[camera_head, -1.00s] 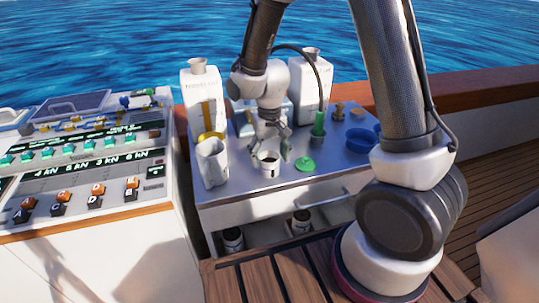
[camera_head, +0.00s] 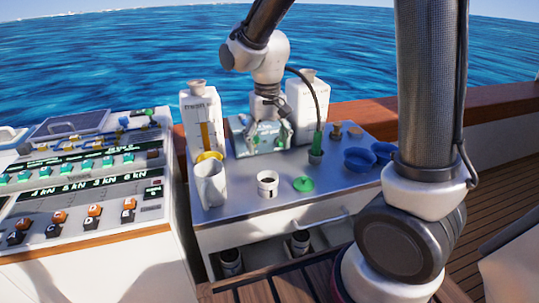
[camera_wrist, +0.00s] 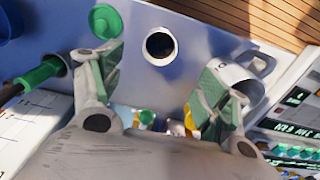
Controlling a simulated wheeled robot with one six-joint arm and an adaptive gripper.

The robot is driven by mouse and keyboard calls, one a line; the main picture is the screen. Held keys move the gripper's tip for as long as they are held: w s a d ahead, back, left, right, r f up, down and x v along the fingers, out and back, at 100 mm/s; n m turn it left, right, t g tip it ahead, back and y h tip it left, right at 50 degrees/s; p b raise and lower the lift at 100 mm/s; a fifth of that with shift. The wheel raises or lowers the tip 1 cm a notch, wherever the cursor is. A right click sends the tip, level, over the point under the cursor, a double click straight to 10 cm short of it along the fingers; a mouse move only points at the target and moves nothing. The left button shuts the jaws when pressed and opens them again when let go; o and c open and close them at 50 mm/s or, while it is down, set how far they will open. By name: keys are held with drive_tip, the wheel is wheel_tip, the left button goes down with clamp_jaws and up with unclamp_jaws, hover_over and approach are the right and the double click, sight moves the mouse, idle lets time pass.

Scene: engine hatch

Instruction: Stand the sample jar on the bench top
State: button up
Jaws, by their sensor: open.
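The sample jar (camera_head: 267,184), a small white open-topped jar with a dark band, stands upright on the grey bench top (camera_head: 235,205). In the wrist view the jar (camera_wrist: 160,46) shows from above as a white ring with a dark inside, apart from both fingers. My gripper (camera_head: 268,147) is open and empty, above and behind the jar. In the wrist view my gripper (camera_wrist: 160,75) has its fingers spread wide. A green lid (camera_head: 303,184) lies on the bench just right of the jar.
A white jug (camera_head: 211,185) stands left of the jar. White bottles (camera_head: 203,118), a green-handled tool (camera_head: 317,141), a box (camera_head: 242,140) and blue bowls (camera_head: 360,160) line the back and right. Other jars (camera_head: 300,243) sit on the shelf below. The bench front is clear.

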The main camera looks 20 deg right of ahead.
drive_tip(key=s+d+r+t, duration=0.2)
drive_tip(key=s+d+r, duration=0.4)
drive_tip(key=d+r, duration=0.25)
drive_tip(key=s+d+r+t, duration=0.1)
drive_tip(key=s+d+r, duration=0.1)
drive_tip(key=s+d, duration=0.2)
drive_tip(key=s+d+r+t, duration=0.1)
drive_tip(key=s+d+r, duration=0.2)
drive_tip(key=s, duration=0.6)
drive_tip(key=shift+d, duration=0.45)
